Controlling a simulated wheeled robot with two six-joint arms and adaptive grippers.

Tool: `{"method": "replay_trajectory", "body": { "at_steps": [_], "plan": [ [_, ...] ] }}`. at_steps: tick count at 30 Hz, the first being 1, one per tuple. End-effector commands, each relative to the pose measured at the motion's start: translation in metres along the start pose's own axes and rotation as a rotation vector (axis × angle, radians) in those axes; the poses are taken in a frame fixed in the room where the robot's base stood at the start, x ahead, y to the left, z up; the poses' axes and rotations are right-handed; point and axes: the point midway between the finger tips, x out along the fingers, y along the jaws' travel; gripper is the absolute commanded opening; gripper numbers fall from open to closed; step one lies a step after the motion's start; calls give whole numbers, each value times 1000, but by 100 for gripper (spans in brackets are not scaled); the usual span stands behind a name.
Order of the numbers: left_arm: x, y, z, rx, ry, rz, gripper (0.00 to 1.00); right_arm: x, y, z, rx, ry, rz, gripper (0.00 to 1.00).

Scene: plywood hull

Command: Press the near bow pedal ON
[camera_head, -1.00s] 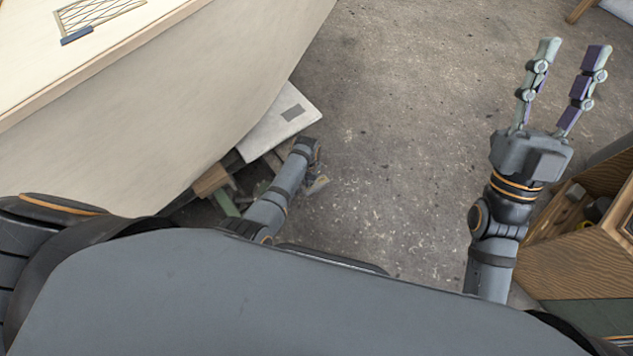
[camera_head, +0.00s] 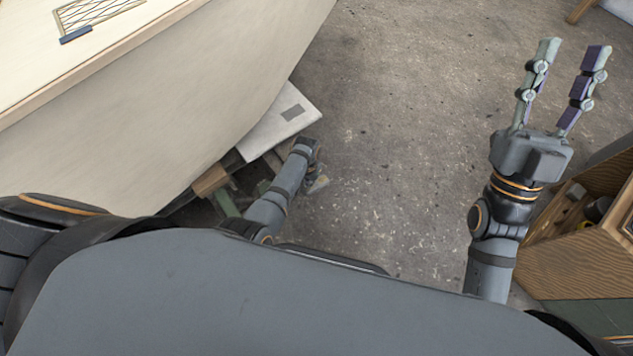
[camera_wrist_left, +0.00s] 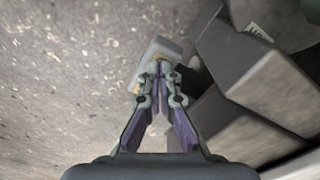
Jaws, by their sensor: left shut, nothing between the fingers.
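In the left wrist view my left gripper (camera_wrist_left: 160,68) is shut and empty, its fingertips together. Just beyond the tips is a small pale grey block with a yellowish edge (camera_wrist_left: 158,48), perhaps the pedal. The tips overlap it in the picture; I cannot tell whether they touch it or whether it is pressed. My right gripper (camera_head: 574,47) is open and empty over the floor at the right.
A white panel with a grey patch (camera_head: 270,135) sticks out from under the hull. Dark grey blocks (camera_wrist_left: 265,90) stand close on the right in the left wrist view. A wooden cabinet (camera_head: 580,265) stands at the lower right. The floor (camera_head: 400,130) between is clear.

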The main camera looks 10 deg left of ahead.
Motion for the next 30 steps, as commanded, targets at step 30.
{"method": "replay_trajectory", "body": {
  "at_steps": [30],
  "plan": [
    [16,0,0,0,-1,0,0,-9,-1,7,-1,1,-1,40]
  ]
}}
